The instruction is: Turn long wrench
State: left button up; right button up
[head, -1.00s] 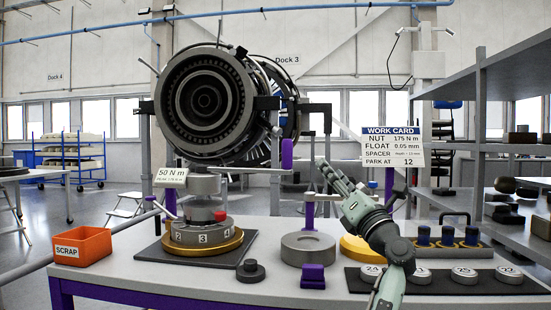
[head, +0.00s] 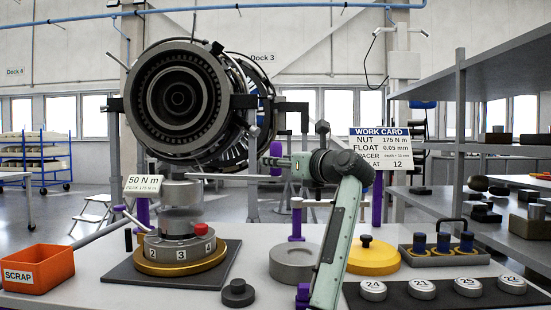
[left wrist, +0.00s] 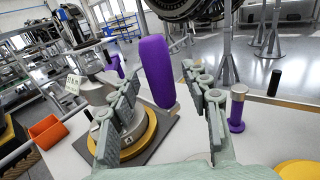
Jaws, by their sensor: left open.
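The long wrench (head: 235,177) is a thin grey bar reaching right from the column above the numbered turning base (head: 180,247). Its upright purple grip (head: 277,150) is at the bar's right end. My left gripper (head: 268,166) is level and points left at the grip. In the left wrist view, the purple grip (left wrist: 158,72) stands between the spread fingers of my left gripper (left wrist: 164,82), with gaps visible beside it. A sign reading 50 N m (head: 143,184) hangs by the column. My right gripper is not in view.
An orange scrap bin (head: 38,269) stands at left. A grey ring (head: 290,264), a yellow disc (head: 372,258) and a tray with blue-topped pieces (head: 440,250) are at right. Numbered discs (head: 421,289) lie in front. The engine (head: 178,97) hangs behind.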

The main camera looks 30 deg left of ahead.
pick_arm(q)
jog(key=shift+x, duration=0.9)
grip_shut()
